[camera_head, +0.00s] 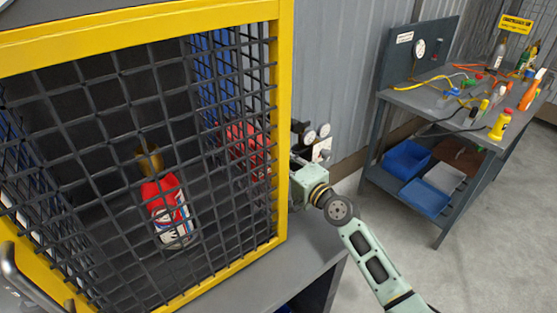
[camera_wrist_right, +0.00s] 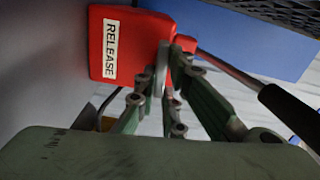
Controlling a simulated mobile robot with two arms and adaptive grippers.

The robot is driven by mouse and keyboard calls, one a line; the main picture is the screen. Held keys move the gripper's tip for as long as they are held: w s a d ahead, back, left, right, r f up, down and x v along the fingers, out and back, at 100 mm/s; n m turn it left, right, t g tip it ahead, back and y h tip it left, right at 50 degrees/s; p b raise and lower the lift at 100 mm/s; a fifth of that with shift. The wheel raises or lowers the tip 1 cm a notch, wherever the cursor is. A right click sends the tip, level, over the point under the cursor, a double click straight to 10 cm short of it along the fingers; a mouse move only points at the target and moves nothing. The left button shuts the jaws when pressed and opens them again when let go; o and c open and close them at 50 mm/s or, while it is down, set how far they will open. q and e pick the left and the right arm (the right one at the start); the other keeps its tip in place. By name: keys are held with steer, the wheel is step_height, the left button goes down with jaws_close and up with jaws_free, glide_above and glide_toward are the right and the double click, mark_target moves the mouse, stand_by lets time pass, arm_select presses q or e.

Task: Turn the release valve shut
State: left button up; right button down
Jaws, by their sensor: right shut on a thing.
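The release valve's red box (camera_wrist_right: 135,42) carries a white RELEASE label and fills the upper left of the wrist view. In the head view a red shape (camera_head: 245,148) shows through the cage mesh. My right gripper (camera_wrist_right: 165,62) is shut on the grey, edge-on valve handle (camera_wrist_right: 161,70) at the box's right side. In the head view its fingers are hidden behind the yellow post. A metal rod with a black grip (camera_wrist_right: 290,112) runs down right from behind the fingers. My left gripper is not in view.
A workbench (camera_head: 405,98) with tools and blue bins (camera_head: 407,159) stands at the right. The floor (camera_head: 500,240) there is clear.

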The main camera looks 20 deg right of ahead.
steer(key=shift+m, duration=0.6)
steer(key=c, duration=1.8)
jaws_free()
steer(key=shift+f, duration=0.1)
steer(key=shift+c, duration=0.2)
steer(key=shift+s, duration=0.1)
steer(key=v, duration=1.2)
